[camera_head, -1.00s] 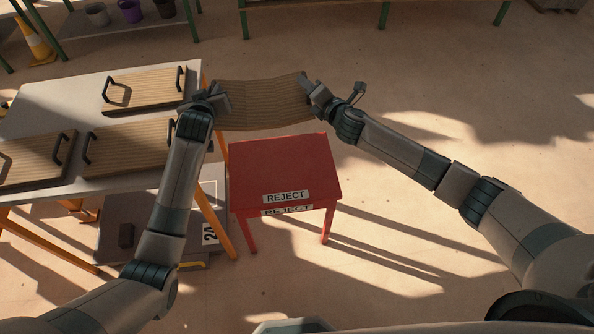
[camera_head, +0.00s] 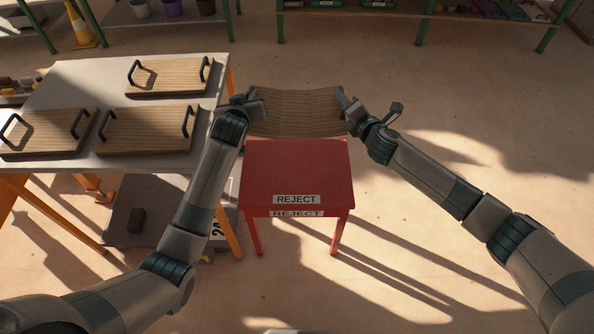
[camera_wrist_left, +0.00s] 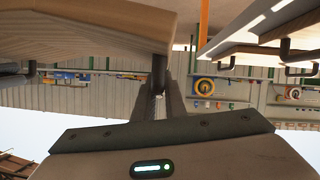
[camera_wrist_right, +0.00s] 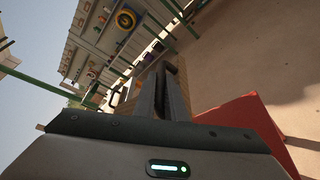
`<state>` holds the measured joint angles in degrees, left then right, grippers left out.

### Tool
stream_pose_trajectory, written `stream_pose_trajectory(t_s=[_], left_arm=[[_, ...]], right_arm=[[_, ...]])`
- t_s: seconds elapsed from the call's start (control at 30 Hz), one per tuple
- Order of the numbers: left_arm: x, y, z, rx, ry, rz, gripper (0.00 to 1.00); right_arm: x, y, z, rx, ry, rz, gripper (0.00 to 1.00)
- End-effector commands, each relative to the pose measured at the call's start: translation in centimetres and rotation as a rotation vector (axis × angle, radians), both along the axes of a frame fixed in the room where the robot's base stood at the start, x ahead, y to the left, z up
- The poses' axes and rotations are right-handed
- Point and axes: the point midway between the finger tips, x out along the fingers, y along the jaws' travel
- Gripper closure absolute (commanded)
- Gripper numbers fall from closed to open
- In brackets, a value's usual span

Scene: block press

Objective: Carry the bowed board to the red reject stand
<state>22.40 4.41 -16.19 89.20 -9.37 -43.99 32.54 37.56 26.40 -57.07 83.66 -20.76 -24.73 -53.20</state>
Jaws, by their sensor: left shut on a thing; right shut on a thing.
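The bowed board (camera_head: 296,112) is a wooden board that sags in the middle, held between my two grippers in the head view. It appears beyond the far edge of the red reject stand (camera_head: 296,170), which carries a REJECT label. My left gripper (camera_head: 250,105) is shut on the board's left handle, which shows dark between the fingers in the left wrist view (camera_wrist_left: 158,80). My right gripper (camera_head: 350,112) is shut at the board's right end; the handle there is mostly hidden by the fingers. The top of the stand is bare.
A grey table (camera_head: 60,88) on the left holds three flat boards with black handles (camera_head: 168,76). Its right edge is close to my left arm. Green-legged shelves (camera_head: 480,18) stand at the back. Open floor lies to the right of the stand.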

Motion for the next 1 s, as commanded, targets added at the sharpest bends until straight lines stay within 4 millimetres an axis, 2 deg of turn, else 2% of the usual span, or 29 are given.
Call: stream_pose_trajectory(t_s=[0.17, 0.37, 0.57, 1.0], left_arm=[[0.0, -0.1, 0.1, -0.002, -0.003, -0.001, 1.00], [0.0, -0.1, -0.9, -0.002, -0.003, -0.001, 1.00], [0.0, -0.1, -3.0, -0.002, -0.003, -0.001, 1.00], [0.0, -0.1, -9.0, -0.002, -0.003, -0.001, 1.00]], right_arm=[[0.0, 0.2, 0.0, 0.002, -0.002, 0.004, 1.00], [0.0, 0.2, -0.9, 0.002, -0.002, 0.004, 1.00], [0.0, 0.2, -3.0, 0.002, -0.002, 0.004, 1.00], [0.0, 0.2, -9.1, 0.002, -0.002, 0.004, 1.00]])
